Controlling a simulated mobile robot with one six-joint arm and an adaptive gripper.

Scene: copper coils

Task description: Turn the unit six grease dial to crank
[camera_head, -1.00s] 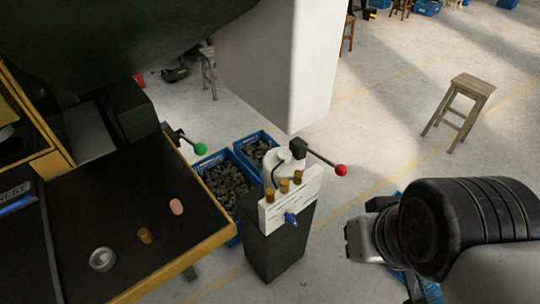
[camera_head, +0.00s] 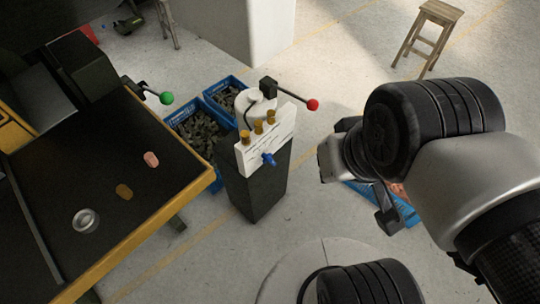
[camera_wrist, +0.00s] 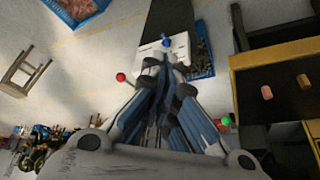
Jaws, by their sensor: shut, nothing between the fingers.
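The grease unit is a white panel (camera_head: 262,146) with several brass fittings along its top, on a dark pedestal (camera_head: 254,185). A small blue dial (camera_head: 269,159) sits on the front of the panel. The dial also shows in the wrist view (camera_wrist: 166,42), just beyond my fingertips. My gripper (camera_wrist: 165,65) is shut and empty, pointing towards the panel and covering part of it. In the head view my arm is right of the unit, with clear space between. The dial's setting and the panel's lettering are too small to read.
A lever with a red ball (camera_head: 313,104) sticks out right of the unit. A dark bench (camera_head: 75,150) with a yellow edge and a green-ball lever (camera_head: 166,98) stand left. Blue crates (camera_head: 205,138) are behind the unit. A stool (camera_head: 428,38) stands far right.

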